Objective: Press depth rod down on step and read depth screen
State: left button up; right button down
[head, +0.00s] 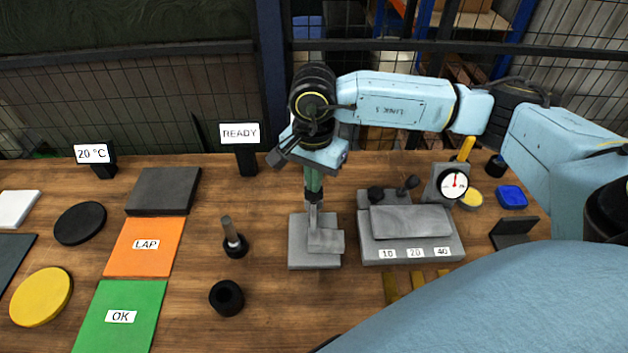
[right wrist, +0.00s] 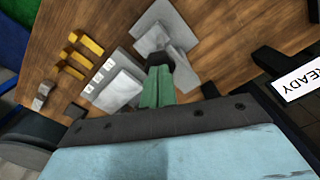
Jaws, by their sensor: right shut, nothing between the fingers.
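A grey stepped block (head: 299,256) stands on the bench in the head view, and it also shows in the right wrist view (right wrist: 150,42). My right gripper (head: 313,190) points straight down over it, with its green fingers shut and nothing between them. A small dark part (right wrist: 157,60) is at the fingertips, over the block; it may be the depth rod's top, and I cannot tell whether the fingers touch it. A screen reading READY (head: 240,133) stands behind and to the left; it shows upside down in the right wrist view (right wrist: 299,80). My left gripper is out of view.
Right of the block is a grey fixture (head: 412,251) labelled 10, 20 and 40, with a dial gauge (head: 453,183) behind. On the left are a black peg (head: 235,242), a black ring (head: 227,297), an orange LAP mat (head: 150,262) and a green OK mat (head: 120,333).

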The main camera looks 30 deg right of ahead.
jog(key=shift+f+b, duration=0.75)
jog(key=shift+f, duration=0.2)
dwell(0.6)
notch_tip(320, 180, up, 9)
jog(key=p, duration=0.4)
dwell(0.4)
dwell(0.4)
